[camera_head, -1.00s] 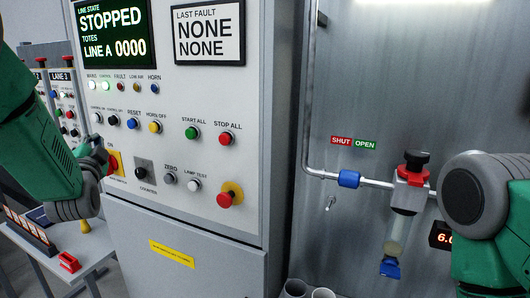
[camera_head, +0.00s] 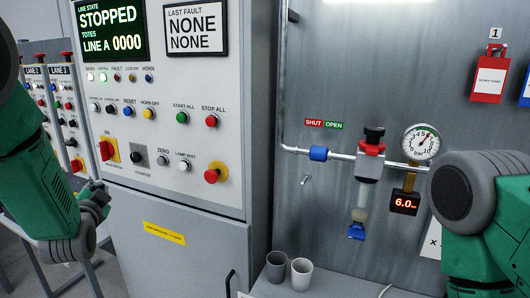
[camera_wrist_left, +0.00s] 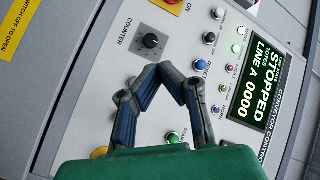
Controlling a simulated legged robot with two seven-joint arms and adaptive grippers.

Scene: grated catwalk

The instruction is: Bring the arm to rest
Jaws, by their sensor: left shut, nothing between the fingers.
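My left arm comes in from the left in the head view. Its gripper (camera_head: 97,188) hangs beside the grey conveyor cabinet (camera_head: 185,215), below the red and yellow main switch (camera_head: 107,150). In the left wrist view the fingers (camera_wrist_left: 165,70) meet at their tips, with nothing between them, and the control panel shows behind them. Whether they touch the cabinet is hard to tell. My right arm shows at the right edge of the head view, but its gripper is out of frame.
The panel carries a display (camera_head: 110,30) reading STOPPED, several buttons and a red emergency stop (camera_head: 214,174). To the right are a pipe with a valve (camera_head: 371,150), a pressure gauge (camera_head: 420,143) and two cups (camera_head: 301,271). Lane panels (camera_head: 62,105) stand behind my left arm.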

